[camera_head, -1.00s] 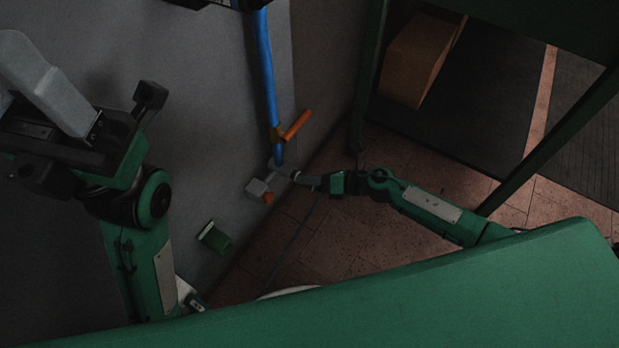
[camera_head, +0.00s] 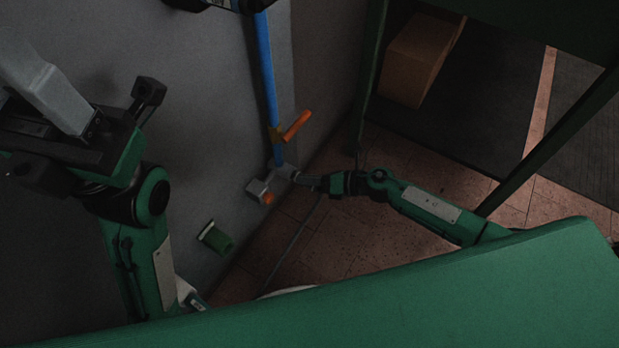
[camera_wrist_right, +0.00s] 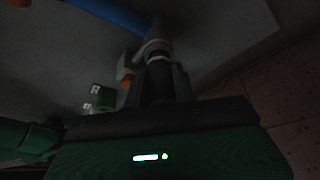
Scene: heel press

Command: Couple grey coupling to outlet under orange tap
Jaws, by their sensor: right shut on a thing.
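The orange tap (camera_head: 297,125) sits on a blue pipe (camera_head: 267,75) running down the grey wall. Below it is the grey outlet (camera_head: 281,170). My right gripper (camera_head: 312,182) reaches in from the right, close to the outlet. In the right wrist view its dark fingers (camera_wrist_right: 160,82) are shut on the grey coupling, whose pale ring (camera_wrist_right: 155,48) shows beyond them. The coupling lies at the outlet end, but I cannot tell whether they are joined.
A grey block with an orange end (camera_head: 260,190) is beside the outlet. A green box (camera_head: 215,238) is on the wall lower down. A cardboard box (camera_head: 415,65) stands behind a green post (camera_head: 368,75). A green surface (camera_head: 400,280) fills the foreground. A thin line (camera_head: 293,243) crosses the tiles.

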